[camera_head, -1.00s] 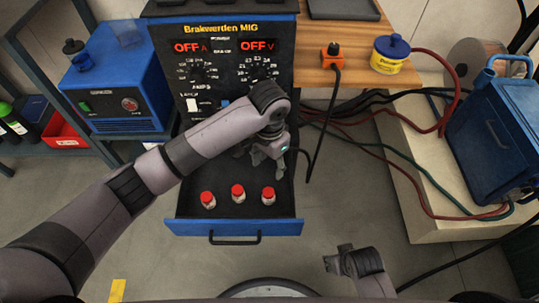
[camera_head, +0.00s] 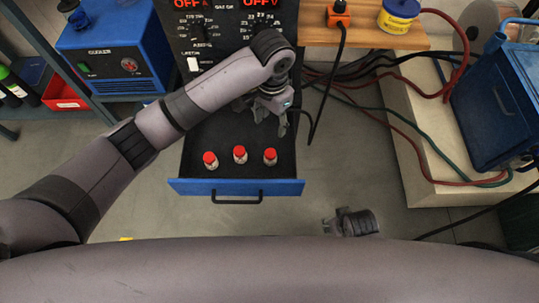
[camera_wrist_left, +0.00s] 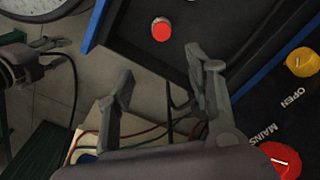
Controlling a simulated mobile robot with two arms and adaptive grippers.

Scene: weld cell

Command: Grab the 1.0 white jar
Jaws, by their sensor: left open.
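Three small whitish jars with red lids stand upright in the open drawer: a left jar (camera_head: 210,160), a middle jar (camera_head: 240,154) and a right jar (camera_head: 270,157). Their labels are too small to read, so I cannot tell which is 1.0. My left gripper (camera_head: 270,112) is open and empty over the back right of the drawer, behind the jars. In the left wrist view, one red-lidded jar (camera_wrist_left: 161,30) shows beyond the spread fingers (camera_wrist_left: 163,88), apart from them. My right gripper (camera_head: 333,224) hangs low, right of the drawer front; its jaw opening is unclear.
The drawer (camera_head: 235,187) has a blue front and a black handle, under the welder panel (camera_head: 225,35). Cables (camera_head: 345,85) hang to its right. The floor in front is clear.

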